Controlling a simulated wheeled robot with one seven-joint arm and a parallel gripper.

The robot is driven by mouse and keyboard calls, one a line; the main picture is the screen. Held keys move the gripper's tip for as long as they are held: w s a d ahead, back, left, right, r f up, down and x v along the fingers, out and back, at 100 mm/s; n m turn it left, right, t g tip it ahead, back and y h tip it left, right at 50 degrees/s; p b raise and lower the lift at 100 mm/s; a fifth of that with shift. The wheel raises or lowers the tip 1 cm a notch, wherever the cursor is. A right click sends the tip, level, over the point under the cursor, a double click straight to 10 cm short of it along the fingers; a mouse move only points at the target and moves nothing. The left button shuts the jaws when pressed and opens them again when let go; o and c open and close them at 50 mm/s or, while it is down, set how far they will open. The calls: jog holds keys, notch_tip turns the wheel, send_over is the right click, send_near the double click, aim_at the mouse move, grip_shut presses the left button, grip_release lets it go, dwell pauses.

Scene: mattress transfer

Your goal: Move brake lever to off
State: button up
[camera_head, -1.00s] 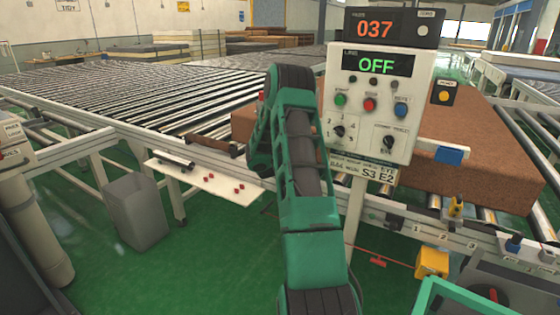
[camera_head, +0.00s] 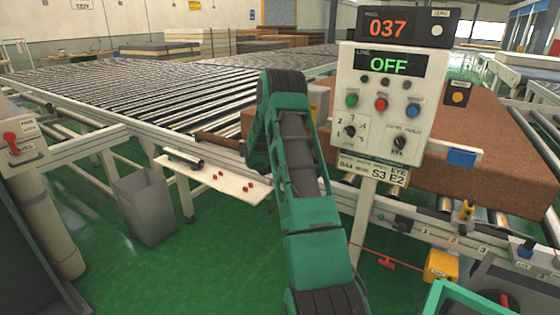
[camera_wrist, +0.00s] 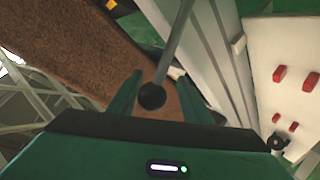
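In the wrist view a thin grey lever rod (camera_wrist: 174,47) ends in a black ball knob (camera_wrist: 152,96). I cannot read a label showing whether this is the brake lever. My gripper (camera_wrist: 160,97) is open, its two green fingers on either side of the knob in the picture. I see no clear contact. In the head view my arm hides my gripper and this lever. A red-handled lever (camera_head: 10,137) stands on a small panel at the far left; its label is too small to read surely.
The control post (camera_head: 390,115) reads 037 and OFF. A brown mattress block (camera_head: 470,160) lies behind it on rollers. A white shelf (camera_head: 225,182) with red pieces juts from the conveyor; it also shows in the wrist view (camera_wrist: 290,50). A grey bin (camera_head: 147,208) stands on the floor.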

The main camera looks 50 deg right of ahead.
jog(key=shift+s+d, duration=0.1)
jog(key=shift+s, duration=0.1)
jog(key=v, duration=1)
jog(key=shift+a, duration=0.4)
jog(key=shift+r, duration=0.15)
jog(key=shift+s, duration=0.1)
